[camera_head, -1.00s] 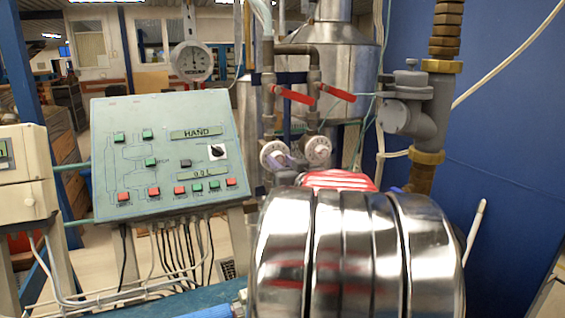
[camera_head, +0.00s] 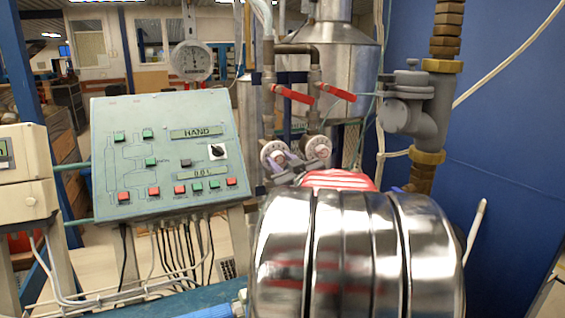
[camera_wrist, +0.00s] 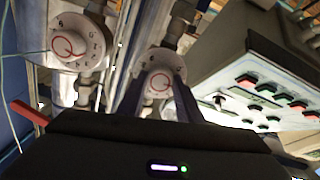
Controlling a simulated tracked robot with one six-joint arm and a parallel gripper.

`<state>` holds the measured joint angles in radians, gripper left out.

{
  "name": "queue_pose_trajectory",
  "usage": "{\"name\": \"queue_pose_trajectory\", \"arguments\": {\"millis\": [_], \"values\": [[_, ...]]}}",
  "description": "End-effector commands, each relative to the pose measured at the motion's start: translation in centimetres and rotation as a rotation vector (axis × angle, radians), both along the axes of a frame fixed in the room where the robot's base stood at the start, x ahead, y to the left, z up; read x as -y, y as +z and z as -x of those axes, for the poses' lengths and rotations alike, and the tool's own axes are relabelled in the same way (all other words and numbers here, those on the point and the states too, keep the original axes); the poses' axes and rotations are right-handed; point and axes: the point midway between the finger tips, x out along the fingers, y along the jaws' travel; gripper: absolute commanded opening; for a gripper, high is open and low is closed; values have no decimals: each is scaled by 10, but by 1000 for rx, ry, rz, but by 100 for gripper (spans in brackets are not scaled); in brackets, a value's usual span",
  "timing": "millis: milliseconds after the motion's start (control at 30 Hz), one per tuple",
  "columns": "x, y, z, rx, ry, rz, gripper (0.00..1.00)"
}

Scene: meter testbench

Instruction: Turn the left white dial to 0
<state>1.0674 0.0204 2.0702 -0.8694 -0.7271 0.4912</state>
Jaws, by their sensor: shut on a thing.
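The left white dial (camera_head: 273,155) sits on a pipe below a red lever in the head view. In the wrist view, the left dial (camera_wrist: 158,83) shows a red ring mark and lies between the two dark fingers of my gripper (camera_wrist: 157,85). My gripper (camera_head: 282,161) is shut on this dial; the fingers cover part of its rim and scale. The dial's reading is too small and covered to tell. The right white dial (camera_head: 318,149) is free beside it. It also shows at upper left in the wrist view (camera_wrist: 76,42), with numbers on its rim.
Two red levers (camera_head: 293,95) (camera_head: 338,92) are above the dials. A green control panel (camera_head: 168,160) with buttons stands to the left. A grey valve (camera_head: 415,112) on a pipe stands to the right, before a blue wall (camera_head: 510,160).

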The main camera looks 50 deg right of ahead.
Motion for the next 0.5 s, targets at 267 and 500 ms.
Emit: {"name": "queue_pose_trajectory", "arguments": {"millis": [267,500], "values": [[1,-2,2,-134,-5,217,10],[1,-3,2,-248,-5,407,10]]}}
